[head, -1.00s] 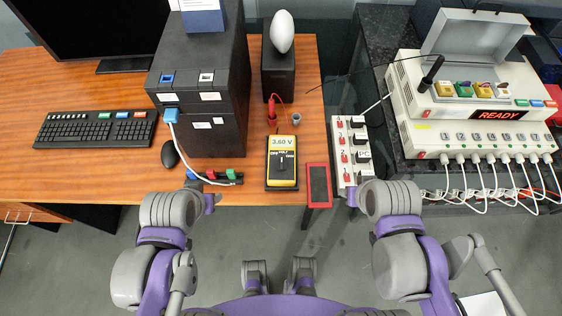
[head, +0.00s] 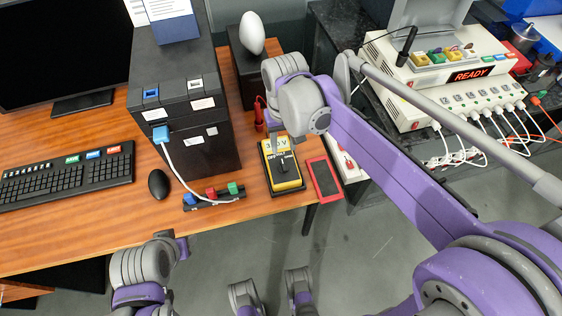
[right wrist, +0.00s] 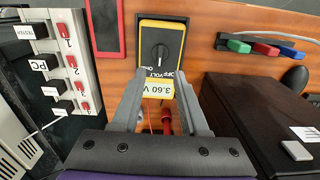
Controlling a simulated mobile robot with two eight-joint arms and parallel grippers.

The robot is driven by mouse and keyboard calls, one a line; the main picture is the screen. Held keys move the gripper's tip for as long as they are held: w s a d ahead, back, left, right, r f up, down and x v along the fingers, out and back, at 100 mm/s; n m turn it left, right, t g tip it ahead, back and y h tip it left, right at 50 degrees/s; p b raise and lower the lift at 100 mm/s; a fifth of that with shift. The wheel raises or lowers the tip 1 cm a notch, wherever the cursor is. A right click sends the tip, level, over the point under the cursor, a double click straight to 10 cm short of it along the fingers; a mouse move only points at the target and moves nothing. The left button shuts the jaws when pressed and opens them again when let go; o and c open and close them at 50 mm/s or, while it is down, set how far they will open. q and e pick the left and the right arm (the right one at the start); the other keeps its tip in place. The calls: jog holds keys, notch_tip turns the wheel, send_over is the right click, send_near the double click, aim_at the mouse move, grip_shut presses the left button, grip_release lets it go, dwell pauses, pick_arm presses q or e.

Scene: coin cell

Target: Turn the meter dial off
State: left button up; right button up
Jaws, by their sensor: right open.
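The yellow meter (head: 287,181) stands near the front edge of the wooden desk; it also shows in the right wrist view (right wrist: 177,26). Its display (right wrist: 158,89) reads 3.60 V. Its round black dial (right wrist: 160,48) has its mark roughly in line with the meter's long side, towards the VOLT label. My right gripper (right wrist: 160,103) is open and empty, above the display end of the meter, with its fingertips apart from the dial. In the head view the right gripper (head: 279,143) partly covers the display. My left gripper (head: 182,247) is low at the left, its jaws unclear.
A red-framed dark pad (head: 324,179) lies right of the meter, beside a white switch strip (head: 346,163). Left are coloured clips (head: 211,194), a mouse (head: 158,184) and a black cabinet (head: 205,136). A red probe (right wrist: 167,121) is behind the meter.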

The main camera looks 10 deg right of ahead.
aim_at(283, 164)
notch_tip(283, 164, down, 9)
jog(key=shift+r+b, duration=0.2)
jog(key=shift+b, duration=0.5)
grip_shut()
